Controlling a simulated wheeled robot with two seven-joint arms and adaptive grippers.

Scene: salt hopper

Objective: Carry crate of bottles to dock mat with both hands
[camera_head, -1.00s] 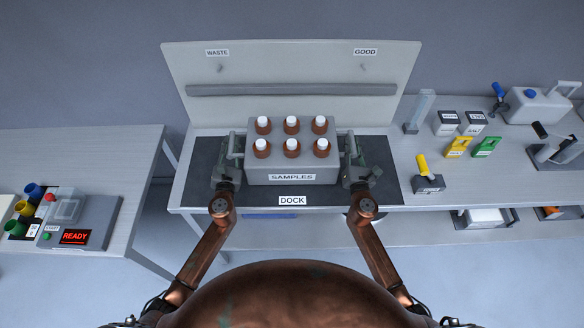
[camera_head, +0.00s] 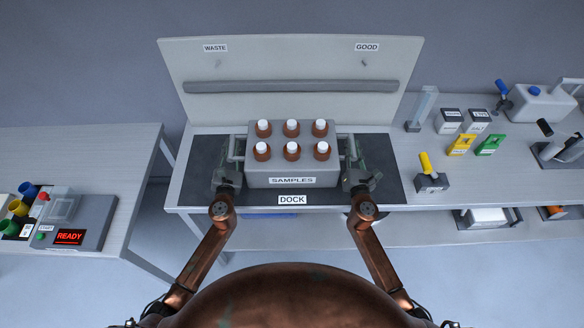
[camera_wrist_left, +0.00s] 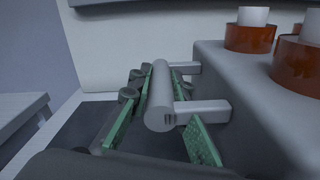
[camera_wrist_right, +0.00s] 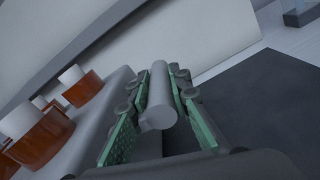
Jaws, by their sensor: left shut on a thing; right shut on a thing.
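The grey crate labelled SAMPLES (camera_head: 270,181) holds several brown bottles (camera_head: 291,152) with white caps, all upright. In the head view it is over the dark dock mat (camera_head: 393,165), behind the DOCK label; I cannot tell whether it touches the mat. My left gripper (camera_head: 232,172) is shut on the crate's left bar handle; the left wrist view shows this handle (camera_wrist_left: 160,100) between the green finger pads. My right gripper (camera_head: 352,172) is shut on the right bar handle, which the right wrist view shows (camera_wrist_right: 160,97) between the pads.
A back panel (camera_head: 290,65) with WASTE and GOOD labels and a grey rail stands behind the mat. Right of the mat are a clear column (camera_head: 423,106), yellow and green holders (camera_head: 461,144) and a yellow-handled tool (camera_head: 428,170). A READY device (camera_head: 70,236) stands on the left table.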

